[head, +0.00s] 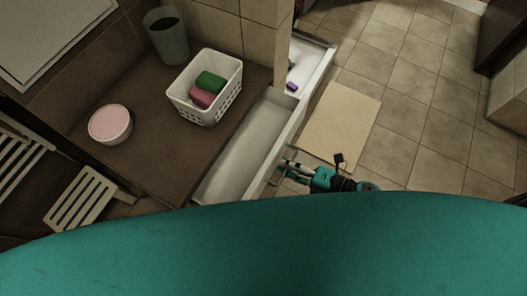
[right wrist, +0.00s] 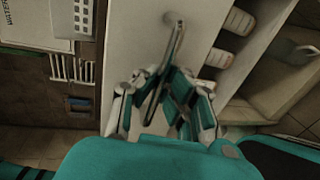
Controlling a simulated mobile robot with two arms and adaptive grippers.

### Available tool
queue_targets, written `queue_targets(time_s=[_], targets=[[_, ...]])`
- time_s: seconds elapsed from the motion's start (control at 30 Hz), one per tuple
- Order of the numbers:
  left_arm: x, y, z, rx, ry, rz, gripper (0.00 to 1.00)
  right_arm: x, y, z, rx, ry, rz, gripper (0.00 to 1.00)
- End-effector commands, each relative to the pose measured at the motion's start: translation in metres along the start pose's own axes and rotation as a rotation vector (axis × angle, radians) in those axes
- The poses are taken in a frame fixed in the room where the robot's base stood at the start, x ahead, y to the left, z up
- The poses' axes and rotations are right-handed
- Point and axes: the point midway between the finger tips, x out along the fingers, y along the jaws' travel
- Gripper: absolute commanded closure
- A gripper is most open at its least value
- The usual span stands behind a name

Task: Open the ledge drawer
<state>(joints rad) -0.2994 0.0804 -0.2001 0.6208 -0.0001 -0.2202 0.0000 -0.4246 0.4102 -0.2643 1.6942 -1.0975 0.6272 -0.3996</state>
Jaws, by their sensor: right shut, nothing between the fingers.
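The ledge drawer (head: 240,150) is a long white drawer pulled out from the brown ledge (head: 150,125); its inside shows in the head view and looks empty there. My right gripper (head: 285,164) is at the outer side of the drawer's white front. In the right wrist view a thin metal bar handle (right wrist: 174,45) stands on a white panel (right wrist: 145,30). My right gripper's fingers (right wrist: 160,95) are by the lower end of this handle, shut with nothing held. My left gripper is not in view.
On the ledge stand a white basket (head: 225,105) with green and pink items, a grey-green bin (head: 168,42) and a pink-filled bowl (head: 110,124). A white tray (head: 318,62) with a purple item lies beyond the wall corner. A beige mat (head: 345,125) lies on open tiled floor.

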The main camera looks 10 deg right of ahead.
Motion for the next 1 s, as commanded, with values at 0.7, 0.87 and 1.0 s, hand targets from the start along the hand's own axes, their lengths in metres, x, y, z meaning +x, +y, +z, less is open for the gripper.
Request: queue_targets(time_s=[0.7, 0.87, 1.0], targets=[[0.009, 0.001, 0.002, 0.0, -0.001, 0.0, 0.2, -0.095, -0.02, 0.0, 0.0, 0.0, 0.001, 1.0], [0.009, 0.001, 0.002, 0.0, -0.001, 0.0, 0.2, -0.095, -0.019, 0.0, 0.0, 0.0, 0.001, 1.0], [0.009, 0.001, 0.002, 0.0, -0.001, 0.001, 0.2, -0.095, -0.019, 0.0, 0.0, 0.0, 0.001, 0.92]])
